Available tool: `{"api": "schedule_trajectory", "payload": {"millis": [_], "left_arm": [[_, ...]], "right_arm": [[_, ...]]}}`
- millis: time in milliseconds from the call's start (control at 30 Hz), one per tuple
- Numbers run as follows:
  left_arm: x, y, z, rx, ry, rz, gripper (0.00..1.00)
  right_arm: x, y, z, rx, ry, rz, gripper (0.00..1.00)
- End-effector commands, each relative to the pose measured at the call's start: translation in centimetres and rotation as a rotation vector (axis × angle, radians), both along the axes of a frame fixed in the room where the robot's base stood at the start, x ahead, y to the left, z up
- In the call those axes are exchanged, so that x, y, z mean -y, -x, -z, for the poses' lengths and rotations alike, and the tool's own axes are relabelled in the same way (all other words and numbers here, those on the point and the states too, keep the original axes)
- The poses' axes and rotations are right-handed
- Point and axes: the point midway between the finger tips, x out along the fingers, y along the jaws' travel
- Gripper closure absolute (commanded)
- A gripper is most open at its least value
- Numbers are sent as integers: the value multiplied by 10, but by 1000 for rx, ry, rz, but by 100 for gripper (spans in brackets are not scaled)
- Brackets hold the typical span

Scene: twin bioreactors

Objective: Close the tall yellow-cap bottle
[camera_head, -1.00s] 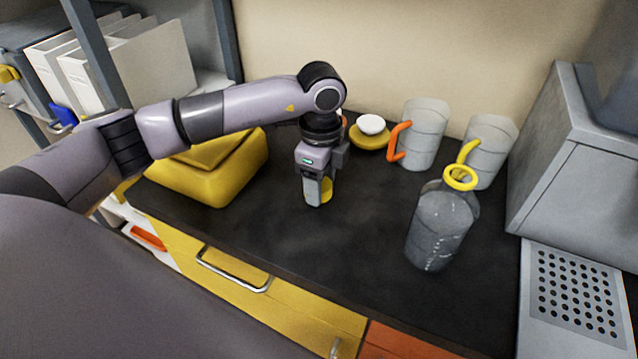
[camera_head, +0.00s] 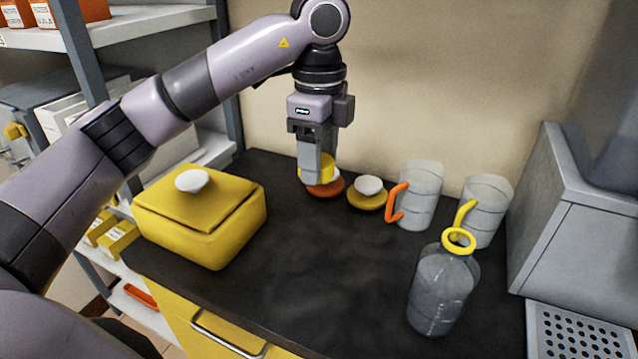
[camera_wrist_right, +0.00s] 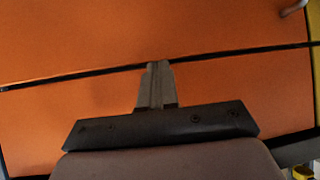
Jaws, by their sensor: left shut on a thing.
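The tall clear bottle (camera_head: 438,295) stands upright at the right front of the dark counter, with a yellow ring (camera_head: 459,240) at its neck and no cap on top. My left gripper (camera_head: 316,180) points down and is shut on a yellow cap (camera_head: 321,168), left of and farther back than the bottle. The fingers hide part of the cap. In the head view, the cap overlaps an orange lid behind it. My right gripper (camera_wrist_right: 156,85) shows only in the right wrist view, fingers together and empty, in front of an orange panel.
The orange lid (camera_head: 327,190) and a yellow lid with white knob (camera_head: 368,193) lie at the back. Two clear jugs, one orange-handled (camera_head: 420,195), one yellow-handled (camera_head: 488,208), stand behind the bottle. A yellow box (camera_head: 215,235) is left; a grey machine (camera_head: 565,220) right. The counter's middle is clear.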

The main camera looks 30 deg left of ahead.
Motion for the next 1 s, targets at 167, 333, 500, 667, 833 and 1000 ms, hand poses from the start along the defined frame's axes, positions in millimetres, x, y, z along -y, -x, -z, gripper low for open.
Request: {"api": "schedule_trajectory", "payload": {"millis": [167, 333, 500, 667, 833, 1000], "left_arm": [[0, 0, -13, 1, 0, -2, 75], [0, 0, -14, 0, 0, -2, 75], [0, 0, -14, 0, 0, -2, 75], [0, 0, -14, 0, 1, -2, 75], [0, 0, -14, 0, 0, 1, 75], [0, 0, -12, 0, 0, 54, 75]], "right_arm": [[0, 0, -3, 0, 0, 0, 100], [0, 0, -3, 0, 0, 0, 100], [0, 0, -3, 0, 0, 0, 100], [0, 0, -3, 0, 0, 0, 67], [0, 1, -3, 0, 0, -1, 12], [0, 1, -3, 0, 0, -1, 0]]}}
